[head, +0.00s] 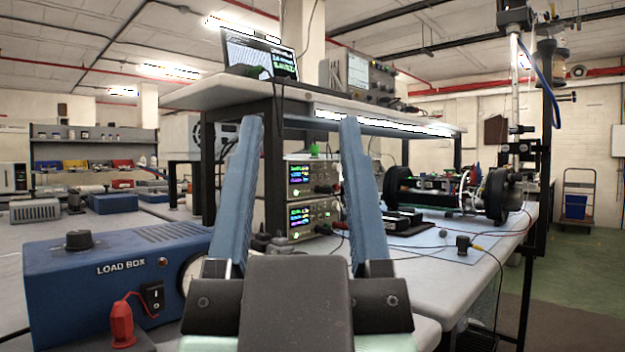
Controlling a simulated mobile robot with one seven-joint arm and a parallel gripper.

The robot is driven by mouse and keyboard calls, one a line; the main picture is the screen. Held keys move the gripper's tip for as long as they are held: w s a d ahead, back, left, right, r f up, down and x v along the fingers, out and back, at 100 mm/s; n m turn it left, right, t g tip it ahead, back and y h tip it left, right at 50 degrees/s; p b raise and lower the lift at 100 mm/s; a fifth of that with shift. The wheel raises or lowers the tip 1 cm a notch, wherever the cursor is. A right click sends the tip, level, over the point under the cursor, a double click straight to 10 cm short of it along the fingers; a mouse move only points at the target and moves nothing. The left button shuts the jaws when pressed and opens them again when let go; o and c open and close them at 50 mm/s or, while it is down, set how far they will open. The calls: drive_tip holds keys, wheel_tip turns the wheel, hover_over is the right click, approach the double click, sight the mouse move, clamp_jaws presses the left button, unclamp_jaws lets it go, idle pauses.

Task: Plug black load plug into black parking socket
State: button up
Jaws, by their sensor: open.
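My gripper (300,122) fills the lower middle of the head view. Its two blue fingers point up and stand wide apart, with nothing held between them. The blue load box (110,275) stands on the bench at the left, with a black knob on top and a rocker switch on its front. A red plug (122,322) with a red lead stands upright at a dark block (135,345) by the box's front, cut by the lower edge. I cannot make out the black load plug or the black parking socket for certain; my gripper hides part of the bench.
A small black cylinder (463,244) with a lead stands on a pale mat on the right bench (480,275). Two stacked instruments (313,195) with lit displays are behind my fingers. A wheeled device (455,190) and an upright stand (535,200) are at the right.

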wheel_tip(320, 180, up, 40)
drive_tip(key=p, duration=3.7)
drive_tip(key=shift+f, duration=0.25)
drive_tip(key=shift+c, duration=0.8)
